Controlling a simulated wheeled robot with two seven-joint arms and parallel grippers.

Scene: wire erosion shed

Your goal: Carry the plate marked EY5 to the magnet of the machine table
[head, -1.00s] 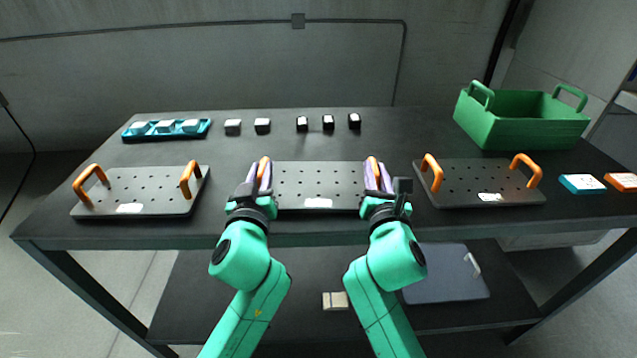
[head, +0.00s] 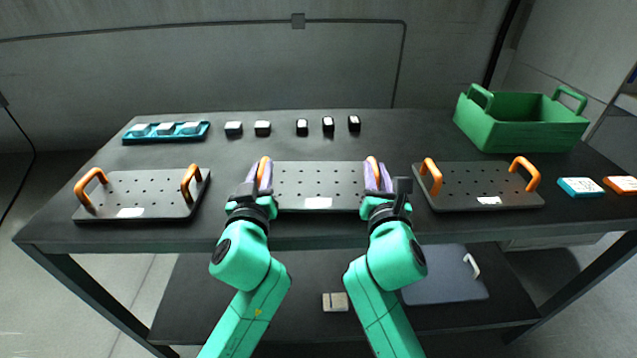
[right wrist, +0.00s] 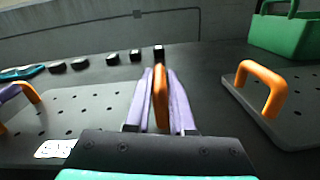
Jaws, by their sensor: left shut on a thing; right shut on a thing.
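A dark perforated plate (head: 318,183) with a white label on its front edge lies between my two grippers in the middle of the table. The label is too small to read, so I cannot tell whether it is EY5. My left gripper (head: 259,178) is shut on the plate's left orange handle. My right gripper (head: 378,178) is shut on its right orange handle, which shows between the purple fingers in the right wrist view (right wrist: 160,100). I cannot tell whether the plate touches the table. No machine table or magnet is recognisable.
Similar plates with orange handles lie to the left (head: 140,192) and close on the right (head: 475,188). Behind are a teal tray (head: 166,139), several small blocks (head: 302,127) and a green crate (head: 520,125). Blue (head: 580,187) and orange (head: 622,184) pieces lie far right.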

